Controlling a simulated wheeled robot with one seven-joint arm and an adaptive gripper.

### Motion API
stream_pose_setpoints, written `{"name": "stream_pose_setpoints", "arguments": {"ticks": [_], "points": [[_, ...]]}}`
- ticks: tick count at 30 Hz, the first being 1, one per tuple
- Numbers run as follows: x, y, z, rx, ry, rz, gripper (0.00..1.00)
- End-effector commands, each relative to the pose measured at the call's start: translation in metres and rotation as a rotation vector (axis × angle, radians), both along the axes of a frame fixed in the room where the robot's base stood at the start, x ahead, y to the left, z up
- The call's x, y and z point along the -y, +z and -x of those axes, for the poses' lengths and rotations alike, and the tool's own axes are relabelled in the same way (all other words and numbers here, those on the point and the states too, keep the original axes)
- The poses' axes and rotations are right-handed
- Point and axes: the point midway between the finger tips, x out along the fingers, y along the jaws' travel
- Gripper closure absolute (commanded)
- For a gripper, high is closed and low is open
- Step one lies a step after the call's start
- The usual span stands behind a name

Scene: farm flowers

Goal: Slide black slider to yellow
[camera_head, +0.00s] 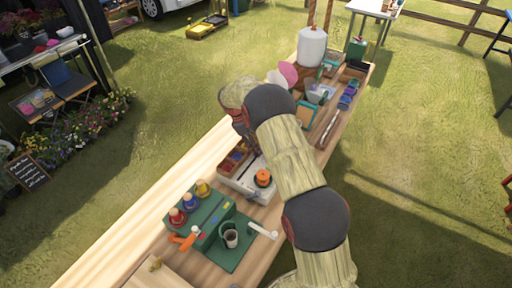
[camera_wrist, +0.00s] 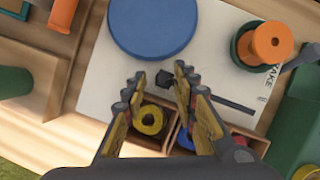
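The black slider (camera_wrist: 163,79) is a small dark block on a white panel (camera_wrist: 105,85) in the wrist view. A dark slot (camera_wrist: 232,103) runs on the panel to the right of it. My gripper (camera_wrist: 158,76) is open, its two fingertips on either side of the slider as seen from the wrist; I cannot tell whether they touch it. A yellow ring (camera_wrist: 150,120) lies in a wooden compartment box beside the panel, partly behind the fingers. In the head view the white panel (camera_head: 243,187) shows, but my arm hides the slider.
A large blue disc (camera_wrist: 153,22) and an orange spool (camera_wrist: 268,42) on a dark green base are close to the fingers. The wooden box (camera_wrist: 170,146) also holds blue and red pieces. A green station (camera_head: 205,220) with coloured knobs stands at the front of the bench.

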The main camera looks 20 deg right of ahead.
Motion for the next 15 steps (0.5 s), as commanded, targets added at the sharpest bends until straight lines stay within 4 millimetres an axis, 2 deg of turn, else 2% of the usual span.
{"name": "stream_pose_setpoints", "arguments": {"ticks": [11, 15], "points": [[-0.001, 0.000, 0.001, -0.003, 0.000, -0.002, 0.65], [-0.005, 0.010, -0.002, -0.002, -0.001, -0.001, 0.65]]}}
